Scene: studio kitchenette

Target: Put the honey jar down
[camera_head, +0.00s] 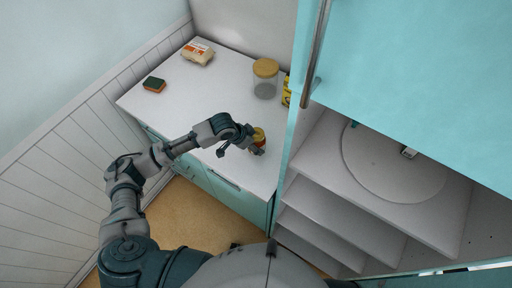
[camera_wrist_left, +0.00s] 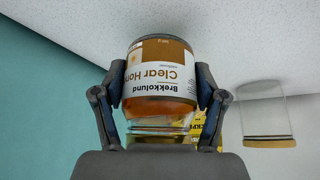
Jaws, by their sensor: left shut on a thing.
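The honey jar (camera_head: 259,136) is held by my left gripper (camera_head: 250,143) over the front right part of the white counter (camera_head: 190,93). In the left wrist view, which is upside down, the honey jar (camera_wrist_left: 160,82) shows its white and orange "Clear Honey" label. The fingers of my left gripper (camera_wrist_left: 160,95) are shut on the jar from both sides. The jar looks roughly upright. I cannot tell whether its base touches the counter. My right gripper is not in view.
A glass jar with a wooden lid (camera_head: 265,80) stands farther back, beside a partly hidden yellow package (camera_head: 286,90). An egg carton (camera_head: 197,53) and a sponge (camera_head: 154,85) lie farther left. A tall turquoise cabinet with shelves (camera_head: 325,215) borders the counter's right side. The counter's middle is clear.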

